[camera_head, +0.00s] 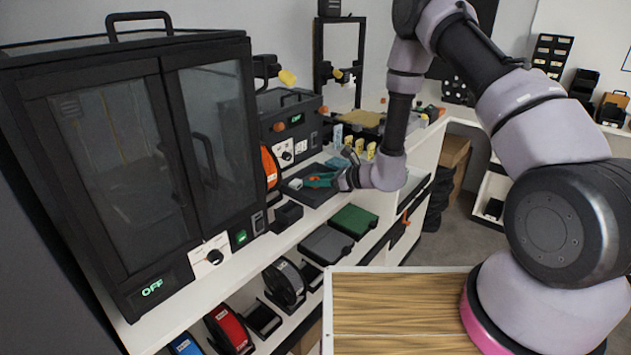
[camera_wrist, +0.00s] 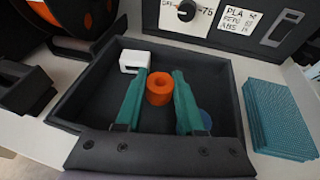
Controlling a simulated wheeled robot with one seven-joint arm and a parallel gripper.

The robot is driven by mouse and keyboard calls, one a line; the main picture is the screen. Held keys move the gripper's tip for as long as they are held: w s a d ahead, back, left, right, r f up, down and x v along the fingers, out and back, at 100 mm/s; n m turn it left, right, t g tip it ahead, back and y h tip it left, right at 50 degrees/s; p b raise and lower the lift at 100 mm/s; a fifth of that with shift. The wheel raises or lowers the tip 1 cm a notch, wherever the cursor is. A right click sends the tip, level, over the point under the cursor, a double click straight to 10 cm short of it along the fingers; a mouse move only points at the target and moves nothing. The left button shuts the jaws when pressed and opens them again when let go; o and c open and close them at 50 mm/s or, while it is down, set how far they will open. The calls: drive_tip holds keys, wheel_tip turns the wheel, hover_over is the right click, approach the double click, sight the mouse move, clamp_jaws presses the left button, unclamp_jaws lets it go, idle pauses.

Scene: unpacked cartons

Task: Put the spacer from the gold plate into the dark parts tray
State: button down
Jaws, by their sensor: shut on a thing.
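The spacer is a short orange ring (camera_wrist: 159,88) with a hole through it. My gripper (camera_wrist: 159,86) is shut on it, one teal finger on each side. The spacer is over the floor of the dark parts tray (camera_wrist: 88,95), inside its walls; I cannot tell whether it touches the floor. In the head view my gripper (camera_head: 320,180) reaches over the tray (camera_head: 318,199) from the right. A gold plate (camera_head: 362,118) shows farther back on the bench.
A white block (camera_wrist: 134,61) lies in the tray's back left, and a blue round part (camera_wrist: 194,120) is partly hidden by the right finger. Machines line the back; a large dark cabinet (camera_head: 130,160) stands left.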

drive_tip(key=shift+f, duration=0.2)
drive_tip(key=c, duration=0.5)
unclamp_jaws()
